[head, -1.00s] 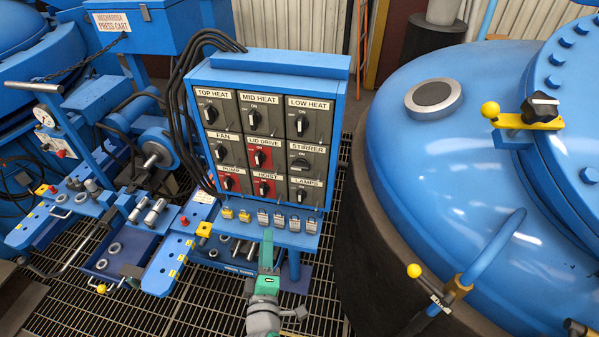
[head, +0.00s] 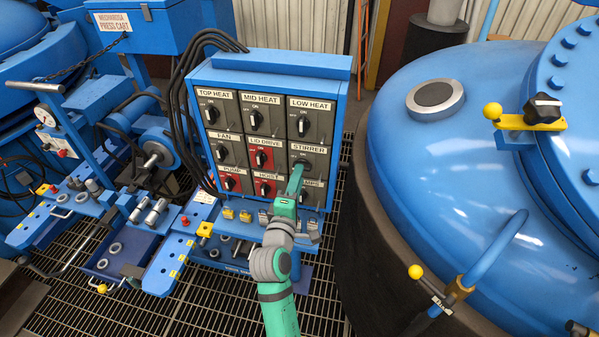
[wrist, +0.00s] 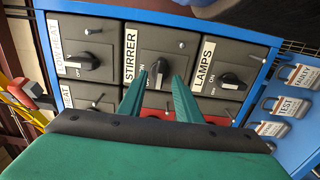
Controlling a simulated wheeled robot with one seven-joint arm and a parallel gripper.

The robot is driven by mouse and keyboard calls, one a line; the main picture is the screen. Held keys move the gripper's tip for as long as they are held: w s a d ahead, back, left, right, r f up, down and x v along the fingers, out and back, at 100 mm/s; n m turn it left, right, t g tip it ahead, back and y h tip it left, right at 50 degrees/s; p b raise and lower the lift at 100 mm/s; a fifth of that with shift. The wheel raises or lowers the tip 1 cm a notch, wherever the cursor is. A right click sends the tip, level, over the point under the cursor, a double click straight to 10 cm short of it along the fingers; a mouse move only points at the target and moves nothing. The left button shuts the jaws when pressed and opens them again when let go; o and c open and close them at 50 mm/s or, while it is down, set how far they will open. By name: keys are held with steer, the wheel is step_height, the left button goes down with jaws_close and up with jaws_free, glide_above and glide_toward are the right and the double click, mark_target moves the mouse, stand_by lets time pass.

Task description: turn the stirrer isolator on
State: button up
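The stirrer isolator is a grey panel box labelled STIRRER (head: 309,149), in the right column between LOW HEAT and LAMPS. Its black knob (wrist: 158,72) lies crosswise on the panel, unlike the upright LOW HEAT knob (wrist: 82,62). My gripper (head: 297,170) reaches up to this box from below and partly covers the LAMPS box. In the wrist view my gripper (wrist: 158,88) is open, with one green finger on each side of the stirrer knob's line. I cannot tell whether the fingers touch the knob.
The LAMPS knob (wrist: 232,82) is close beside the right finger in the wrist view. Red LID DRIVE (head: 261,157) and HOIST boxes adjoin. Tagged padlocks (wrist: 291,105) hang along the panel's lower ledge. The large blue furnace lid (head: 440,150) stands to the right.

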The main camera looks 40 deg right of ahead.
steer(key=x, duration=0.3)
steer(key=shift+d, duration=0.2)
steer(key=shift+a, duration=0.1)
jaws_close()
steer(key=shift+w+a, duration=0.1)
steer(key=shift+r+m, duration=0.2)
steer(key=shift+m, duration=8.7)
